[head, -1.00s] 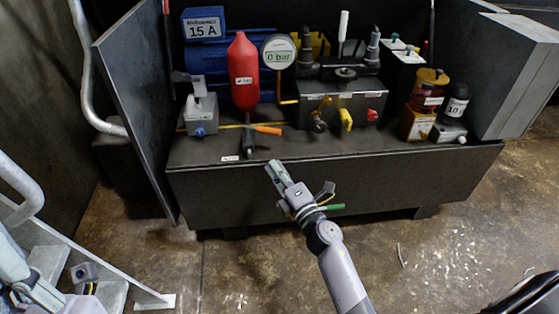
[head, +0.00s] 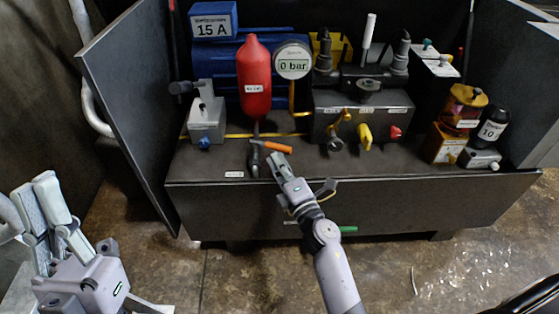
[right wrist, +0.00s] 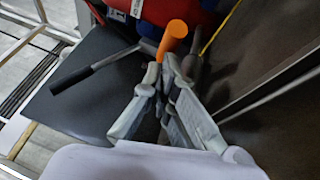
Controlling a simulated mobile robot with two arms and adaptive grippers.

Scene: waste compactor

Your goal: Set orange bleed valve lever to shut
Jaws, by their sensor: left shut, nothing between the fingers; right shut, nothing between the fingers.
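The orange bleed valve lever (head: 277,146) points to the right from its dark valve body (head: 254,160), below the red cylinder on the bench top. My right gripper (head: 273,157) is shut and empty, just in front of the lever in the head view. In the right wrist view the orange lever (right wrist: 174,36) stands just beyond the shut fingertips (right wrist: 160,74). I cannot tell whether they touch it. My left gripper (head: 43,180) is shut and empty at the lower left, far from the bench.
A red cylinder (head: 254,85) and a gauge (head: 293,62) reading 0 bar stand behind the lever. A grey block (head: 206,123) is to its left. A valve manifold (head: 330,105) with yellow and red handles is to its right. A dark panel (head: 130,110) bounds the bench's left side.

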